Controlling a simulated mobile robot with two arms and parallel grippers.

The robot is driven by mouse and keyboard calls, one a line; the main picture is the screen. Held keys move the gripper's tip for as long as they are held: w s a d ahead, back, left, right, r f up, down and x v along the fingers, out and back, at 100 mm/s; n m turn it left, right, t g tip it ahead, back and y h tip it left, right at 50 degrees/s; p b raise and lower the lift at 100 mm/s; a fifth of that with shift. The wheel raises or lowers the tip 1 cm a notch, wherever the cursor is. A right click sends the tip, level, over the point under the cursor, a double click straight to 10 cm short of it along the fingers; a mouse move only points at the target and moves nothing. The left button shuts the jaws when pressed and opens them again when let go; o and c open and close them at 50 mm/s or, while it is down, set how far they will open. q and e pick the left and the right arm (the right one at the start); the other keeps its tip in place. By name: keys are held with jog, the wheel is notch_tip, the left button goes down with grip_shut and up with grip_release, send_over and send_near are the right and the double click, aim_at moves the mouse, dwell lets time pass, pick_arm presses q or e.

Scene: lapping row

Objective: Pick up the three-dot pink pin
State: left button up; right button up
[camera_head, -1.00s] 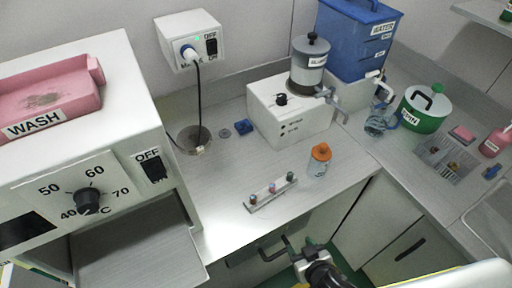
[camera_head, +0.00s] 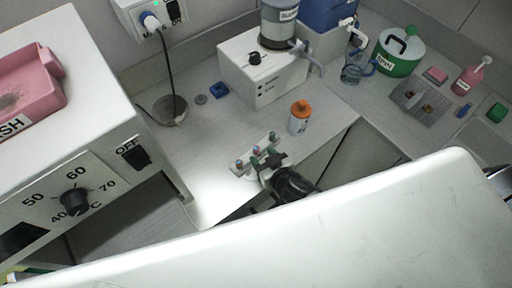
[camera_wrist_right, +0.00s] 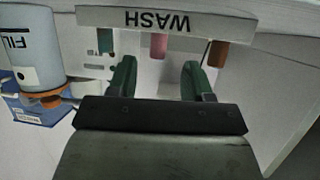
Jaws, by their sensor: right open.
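A pale rack (camera_head: 247,172) on the counter holds three upright pins in a row. The pink pin (camera_head: 256,151) stands in the middle; its dots are too small to count. In the right wrist view the pink pin (camera_wrist_right: 158,46) is ahead of the gap between my fingers, with a green pin (camera_wrist_right: 105,40) to its left and a brown-orange pin (camera_wrist_right: 217,53) to its right. My right gripper (camera_head: 265,165) is open and empty at the near side of the rack; its fingertips also show in the wrist view (camera_wrist_right: 158,68). My left gripper is not in view.
An orange-capped bottle (camera_head: 300,116) stands right of the rack. A white machine (camera_head: 262,72) is behind, and a grey bowl (camera_head: 170,112) is at the back left. A heater box with a dial (camera_head: 75,200) fills the left. A white WASH strip (camera_wrist_right: 165,20) crosses the wrist view.

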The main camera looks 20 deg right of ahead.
aim_at(258, 150)
jog(key=shift+x, duration=1.8)
jog(key=shift+d+r, duration=0.1)
jog(key=shift+r, duration=0.05)
grip_shut()
